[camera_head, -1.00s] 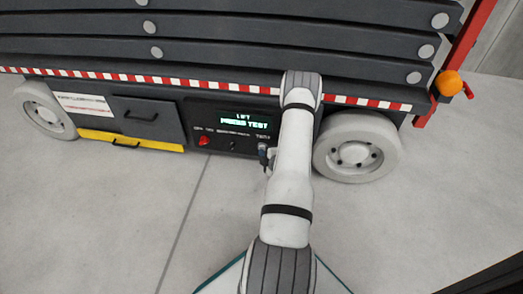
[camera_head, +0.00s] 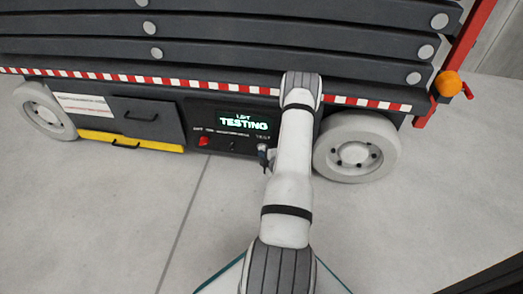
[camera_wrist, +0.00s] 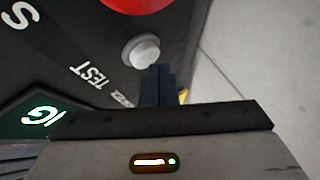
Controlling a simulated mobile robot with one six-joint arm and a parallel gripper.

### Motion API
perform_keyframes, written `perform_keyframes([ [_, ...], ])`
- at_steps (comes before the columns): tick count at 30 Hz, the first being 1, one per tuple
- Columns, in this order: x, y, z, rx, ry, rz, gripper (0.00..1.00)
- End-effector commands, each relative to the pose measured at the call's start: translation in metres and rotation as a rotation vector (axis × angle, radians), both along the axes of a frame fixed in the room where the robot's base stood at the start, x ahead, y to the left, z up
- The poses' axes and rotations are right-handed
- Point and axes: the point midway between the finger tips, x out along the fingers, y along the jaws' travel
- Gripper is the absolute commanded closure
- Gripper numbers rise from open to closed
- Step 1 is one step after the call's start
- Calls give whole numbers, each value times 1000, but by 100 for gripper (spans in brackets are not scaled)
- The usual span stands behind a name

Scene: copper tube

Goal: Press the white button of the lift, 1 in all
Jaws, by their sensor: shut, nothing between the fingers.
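The white button (camera_wrist: 141,50) is a small round knob on the lift's dark panel, beside the printed word TEST in the wrist view. My gripper (camera_wrist: 158,72) is shut and empty, its dark fingertips right at the button's edge and overlapping it slightly; I cannot tell how firmly they touch.
A large red button (camera_wrist: 138,4) sits close to the white one. The head view shows a red knob (camera_head: 203,141) left on the panel, a yellow step (camera_head: 130,141), a grey wheel (camera_head: 356,148) right of my arm, and clear concrete floor (camera_head: 120,220) in front.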

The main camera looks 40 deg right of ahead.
Motion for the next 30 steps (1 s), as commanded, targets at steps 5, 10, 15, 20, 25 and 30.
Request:
perform_keyframes([
  [5, -6, 7, 0, 1, 2, 1, 100],
  [10, -6, 7, 0, 0, 1, 0, 100],
  [15, -7, 9, 0, 1, 2, 1, 100],
  [20, -16, 20, 0, 3, 3, 1, 100],
  [25, -28, 33, 0, 4, 3, 0, 100],
  [30, -36, 43, 0, 2, 1, 1, 100],
])
